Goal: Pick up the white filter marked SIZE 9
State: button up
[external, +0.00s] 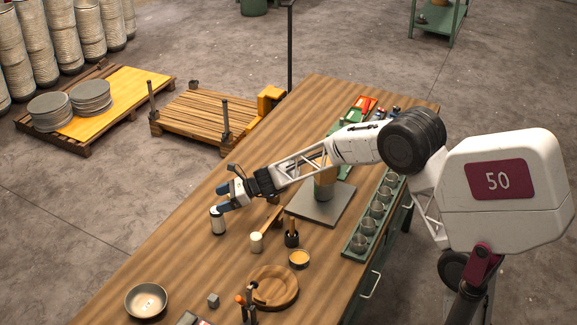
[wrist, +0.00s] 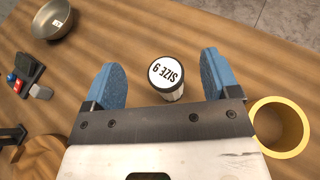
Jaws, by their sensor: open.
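The white filter (wrist: 166,75) marked SIZE 9 stands upright on the wooden table, with its label on top in the wrist view. In the external view my gripper (external: 226,198) is just above and beside the filter. Whether the fingertips reach down to its height is hard to tell.
A metal bowl (external: 146,300) lies at the table's front left. A yellow ring-shaped cup (wrist: 281,128) is close to my right finger in the wrist view.

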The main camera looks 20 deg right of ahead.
aim_at(217, 214)
jog(key=shift+f, duration=1.3)
jog(key=shift+f, duration=0.5)
jog(key=f, duration=0.1)
jog(key=a+f, duration=0.1)
jog(key=f, duration=0.1)
jog(key=shift+w+a, duration=0.1)
jog(key=shift+a, duration=0.05)
jog(key=shift+x, duration=0.8)
jog(key=shift+c, duration=0.5)
jog(key=c, duration=1)
